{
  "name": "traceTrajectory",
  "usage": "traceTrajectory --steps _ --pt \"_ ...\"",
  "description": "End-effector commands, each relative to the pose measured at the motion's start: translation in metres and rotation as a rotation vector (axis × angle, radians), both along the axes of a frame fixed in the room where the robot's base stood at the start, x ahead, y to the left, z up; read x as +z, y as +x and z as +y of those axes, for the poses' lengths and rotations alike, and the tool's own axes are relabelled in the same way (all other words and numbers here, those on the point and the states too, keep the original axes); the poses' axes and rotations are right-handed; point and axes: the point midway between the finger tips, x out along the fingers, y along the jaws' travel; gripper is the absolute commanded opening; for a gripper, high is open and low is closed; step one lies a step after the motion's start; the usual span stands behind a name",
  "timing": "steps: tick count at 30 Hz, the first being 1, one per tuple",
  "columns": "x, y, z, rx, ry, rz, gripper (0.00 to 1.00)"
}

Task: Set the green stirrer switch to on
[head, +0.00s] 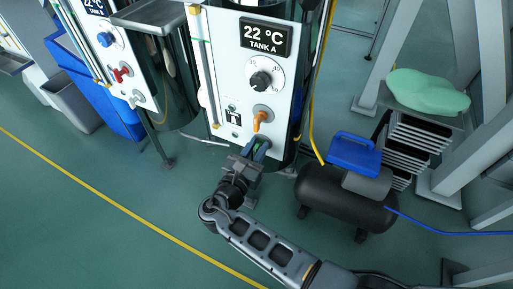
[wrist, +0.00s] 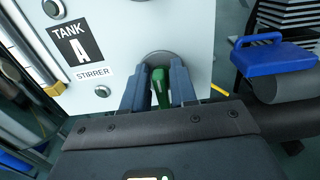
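The green stirrer switch (wrist: 160,88) is a small lever on a round grey base, low on the white Tank A panel (wrist: 195,25). In the wrist view it points downward in the picture, beside the STIRRER label (wrist: 94,72). My gripper (wrist: 160,98) has one blue-grey finger on each side of the lever, with narrow gaps showing, so it looks open around it. In the head view my gripper (head: 257,150) reaches the panel's lower edge and mostly hides the switch; only a bit of green shows.
Above the switch on the panel are an orange lever (head: 261,119), a black dial (head: 261,80) and a 22 °C display (head: 265,38). A black compressor with a blue top (head: 353,152) stands close on the right. A neighbouring panel with a red valve (head: 121,74) is at left.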

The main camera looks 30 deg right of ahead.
Motion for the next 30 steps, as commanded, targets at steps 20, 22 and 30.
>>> traceTrajectory --steps 20,22,30 --pt "-0.0005 -0.0007 0.0001 0.000 0.017 -0.021 0.00" --pt "-0.0007 -0.0010 -0.0001 0.000 0.030 -0.039 0.00" --pt "-0.0015 -0.0029 -0.0013 0.000 0.134 -0.182 0.00"
